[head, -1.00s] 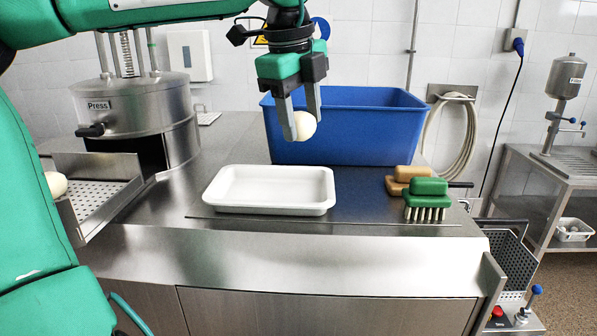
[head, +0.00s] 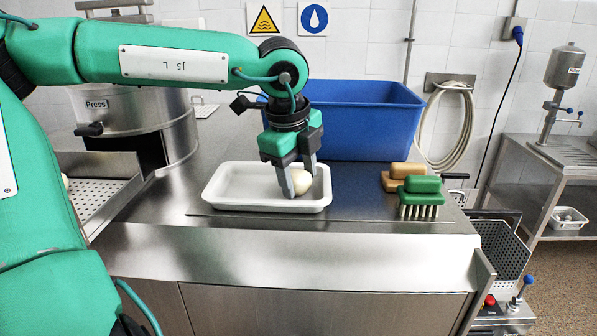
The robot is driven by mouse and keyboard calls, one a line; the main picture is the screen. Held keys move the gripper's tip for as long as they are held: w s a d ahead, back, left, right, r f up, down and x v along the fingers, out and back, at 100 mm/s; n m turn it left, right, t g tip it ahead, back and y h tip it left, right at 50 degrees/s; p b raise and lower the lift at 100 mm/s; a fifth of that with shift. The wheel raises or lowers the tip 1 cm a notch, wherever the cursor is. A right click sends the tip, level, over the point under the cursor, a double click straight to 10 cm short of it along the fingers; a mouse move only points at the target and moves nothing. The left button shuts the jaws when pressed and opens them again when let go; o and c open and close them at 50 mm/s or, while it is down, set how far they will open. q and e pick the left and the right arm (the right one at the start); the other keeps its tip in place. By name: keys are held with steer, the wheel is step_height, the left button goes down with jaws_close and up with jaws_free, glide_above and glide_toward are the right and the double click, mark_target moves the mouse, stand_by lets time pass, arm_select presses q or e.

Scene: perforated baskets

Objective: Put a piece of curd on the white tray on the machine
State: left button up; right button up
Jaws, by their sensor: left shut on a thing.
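The white tray (head: 222,192) lies on the steel top of the machine (head: 290,245), left of centre. My left gripper (head: 297,188) points down into the right part of the tray, shut on a round cream-white piece of curd (head: 303,182). The curd is low, inside the tray's rim; I cannot tell whether it touches the tray floor. The fingers hide part of the curd. My right gripper is not in view.
A blue bin (head: 365,118) stands right behind the tray. A green brush (head: 421,195) and a tan brush (head: 400,174) lie to the right. The press (head: 140,125) and a perforated steel tray (head: 90,205) are at the left.

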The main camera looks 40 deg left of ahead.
arm_select(q)
steer(key=shift+f, duration=0.15)
steer(key=o, duration=1)
steer(key=shift+r, duration=0.25)
steer(key=b+v, duration=0.2)
steer(key=v, duration=1)
steer(key=shift+b, duration=0.4)
steer(key=shift+w+f, duration=0.1)
